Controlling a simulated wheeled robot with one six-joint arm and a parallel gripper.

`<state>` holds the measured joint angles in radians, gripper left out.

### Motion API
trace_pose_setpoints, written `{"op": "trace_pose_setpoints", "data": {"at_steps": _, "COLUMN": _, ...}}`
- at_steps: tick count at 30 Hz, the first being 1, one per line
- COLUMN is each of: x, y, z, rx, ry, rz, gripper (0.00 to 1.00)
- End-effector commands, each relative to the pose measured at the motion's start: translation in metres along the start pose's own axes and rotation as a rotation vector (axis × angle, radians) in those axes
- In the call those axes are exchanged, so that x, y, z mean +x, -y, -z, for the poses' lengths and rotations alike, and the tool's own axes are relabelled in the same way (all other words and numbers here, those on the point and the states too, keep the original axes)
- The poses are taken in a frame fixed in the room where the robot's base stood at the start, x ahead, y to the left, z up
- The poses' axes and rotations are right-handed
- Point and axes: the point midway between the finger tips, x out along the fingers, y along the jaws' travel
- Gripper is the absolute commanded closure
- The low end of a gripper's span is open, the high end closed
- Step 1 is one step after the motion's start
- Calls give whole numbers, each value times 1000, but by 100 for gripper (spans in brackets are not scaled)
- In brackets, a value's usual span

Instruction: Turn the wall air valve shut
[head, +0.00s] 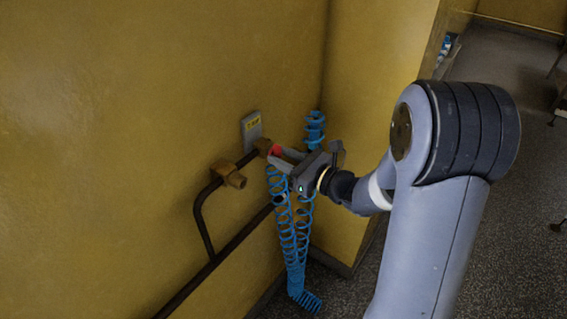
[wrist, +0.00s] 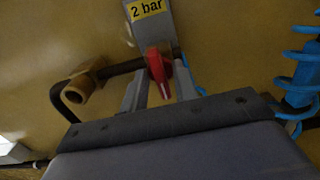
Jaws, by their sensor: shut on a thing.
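The wall air valve has a red handle (wrist: 158,68) that shows between my fingers in the wrist view; only a bit of the red (head: 277,151) shows in the head view. It sits on a dark pipe with brass fittings (head: 233,175) along the yellow wall. My gripper (wrist: 158,88) reaches it from the right in the head view, shut on the red handle with a finger at either side. In the wrist view the handle points down the picture, slightly tilted. The valve body behind it is partly hidden.
A grey plate (head: 251,131) with a yellow "2 bar" label (wrist: 146,9) is on the wall behind the valve. A blue coiled hose (head: 292,235) hangs close below and beside my gripper. A wall corner stands just right of the valve. Open speckled floor (head: 500,200) lies further right.

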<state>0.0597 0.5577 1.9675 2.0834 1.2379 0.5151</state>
Motion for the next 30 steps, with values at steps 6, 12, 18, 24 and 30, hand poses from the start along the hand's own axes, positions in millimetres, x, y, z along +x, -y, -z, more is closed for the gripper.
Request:
{"op": "trace_pose_setpoints", "data": {"at_steps": 6, "x": 0, "y": 0, "z": -1, "rx": -4, "ry": -1, "rz": 0, "gripper": 95}}
{"op": "trace_pose_setpoints", "data": {"at_steps": 12, "x": 0, "y": 0, "z": 0, "rx": -3, "ry": -1, "rz": 0, "gripper": 67}}
{"op": "trace_pose_setpoints", "data": {"at_steps": 18, "x": -1, "y": 0, "z": 0, "rx": -3, "ry": -1, "rz": 0, "gripper": 67}}
{"op": "trace_pose_setpoints", "data": {"at_steps": 24, "x": -21, "y": 1, "z": 1, "rx": -3, "ry": -2, "rz": 4, "gripper": 67}}
{"op": "trace_pose_setpoints", "data": {"at_steps": 30, "x": -59, "y": 1, "z": 1, "rx": -3, "ry": -1, "rz": 7, "gripper": 67}}
